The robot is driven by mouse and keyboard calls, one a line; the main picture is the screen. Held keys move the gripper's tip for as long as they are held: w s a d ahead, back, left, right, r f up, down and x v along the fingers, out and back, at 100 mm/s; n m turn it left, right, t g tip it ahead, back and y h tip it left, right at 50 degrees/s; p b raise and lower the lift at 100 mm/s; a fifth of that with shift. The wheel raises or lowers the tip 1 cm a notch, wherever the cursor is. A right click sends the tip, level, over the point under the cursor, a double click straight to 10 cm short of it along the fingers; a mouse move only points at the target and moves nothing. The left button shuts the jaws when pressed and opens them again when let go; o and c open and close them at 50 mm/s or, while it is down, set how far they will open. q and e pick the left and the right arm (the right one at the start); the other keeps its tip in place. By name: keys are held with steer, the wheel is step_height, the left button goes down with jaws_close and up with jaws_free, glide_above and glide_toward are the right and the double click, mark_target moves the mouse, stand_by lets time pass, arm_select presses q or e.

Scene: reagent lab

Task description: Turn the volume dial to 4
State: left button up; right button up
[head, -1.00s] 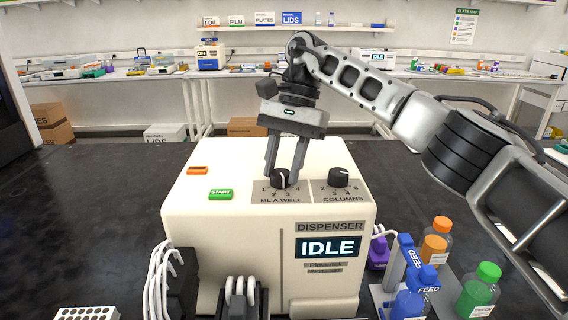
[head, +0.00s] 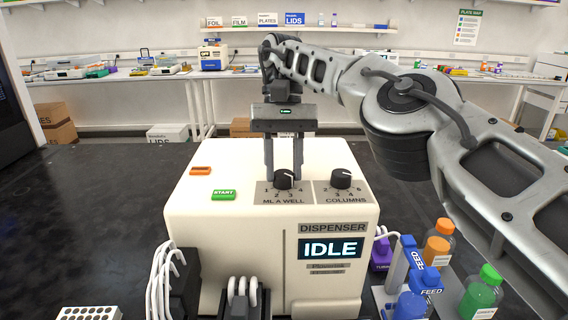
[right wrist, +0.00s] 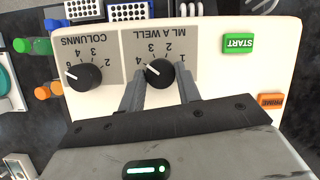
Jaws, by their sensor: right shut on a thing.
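The volume dial (head: 284,179), a black knob marked ML A WELL, sits on top of the cream dispenser (head: 230,235). My right gripper (head: 284,172) points down from behind the dial, its two fingers closed on the knob's sides. In the right wrist view, the dial (right wrist: 160,73) sits between the fingertips of the right gripper (right wrist: 160,88). Its white pointer line leans to the upper left there, towards the 3 and 4 side of the scale; the exact number is hard to tell. The display (head: 331,249) reads IDLE. My left gripper is not in view.
The COLUMNS dial (head: 341,179) stands close to the right of the volume dial. A green START button (head: 223,195) and an orange button (head: 201,171) lie to the left. Feed bottles stand at the dispenser's right, including a green-capped one (head: 482,292). Tubes hang in front.

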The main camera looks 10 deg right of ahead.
steer(key=shift+f, duration=0.15)
stand_by(0.5)
steer(key=o, duration=1)
steer(key=shift+s, duration=0.1)
steer(key=shift+c, duration=0.2)
